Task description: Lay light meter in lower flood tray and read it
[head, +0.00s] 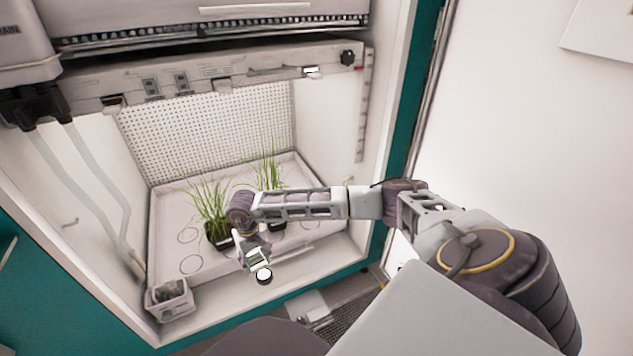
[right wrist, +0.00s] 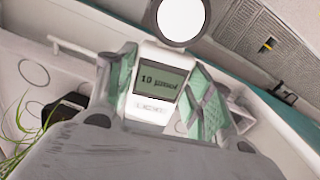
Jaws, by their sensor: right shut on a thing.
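The light meter (head: 256,257) is a small white handheld device with a greenish display and a round white sensor disc. My right gripper (head: 247,252) is shut on its body, over the front edge of the lower flood tray (head: 167,222) in the head view. I cannot tell the height above the tray. In the right wrist view the meter (right wrist: 150,112) sits between the teal finger pads of my right gripper (right wrist: 160,95). Its display faces the camera and seems to read 10 with a µmol unit. My left gripper is out of view.
Two grass plants in dark pots, the left one (head: 212,212) and the right one (head: 270,180), stand in the tray beside my right arm. A small grey bin (head: 170,300) is at the front left corner. The tray's left part, with round marks, is free.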

